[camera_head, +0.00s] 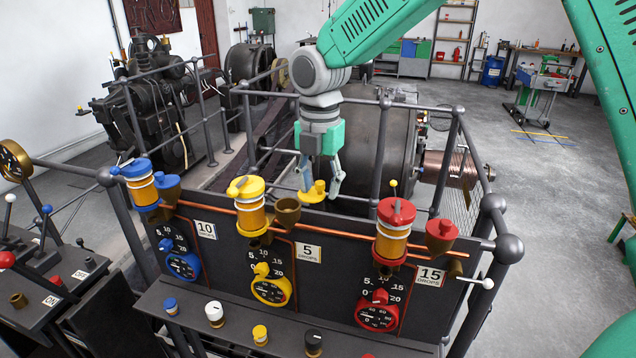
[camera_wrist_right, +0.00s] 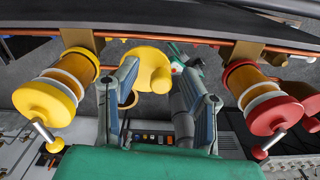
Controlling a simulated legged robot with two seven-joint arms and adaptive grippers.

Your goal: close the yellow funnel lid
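The yellow funnel lid (camera_head: 312,194) is a flat yellow disc with a knob. It sits beside the open brown funnel (camera_head: 288,209), to its right, and does not cover it. The yellow-capped oiler (camera_head: 250,205) stands left of the funnel. My right gripper (camera_head: 320,188) points down at the lid, its fingers apart on either side of the knob. In the right wrist view the lid (camera_wrist_right: 153,70) shows between and beyond the spread fingers (camera_wrist_right: 156,75); contact cannot be told. The funnel rim (camera_wrist_right: 128,98) is partly hidden by one finger. My left gripper is not in view.
A blue oiler (camera_head: 140,188) stands at left, and a red oiler (camera_head: 394,230) with a red-covered funnel (camera_head: 441,230) at right. A copper pipe (camera_head: 345,235) runs along the panel. Grey railing posts (camera_head: 380,150) rise behind and beside my right gripper.

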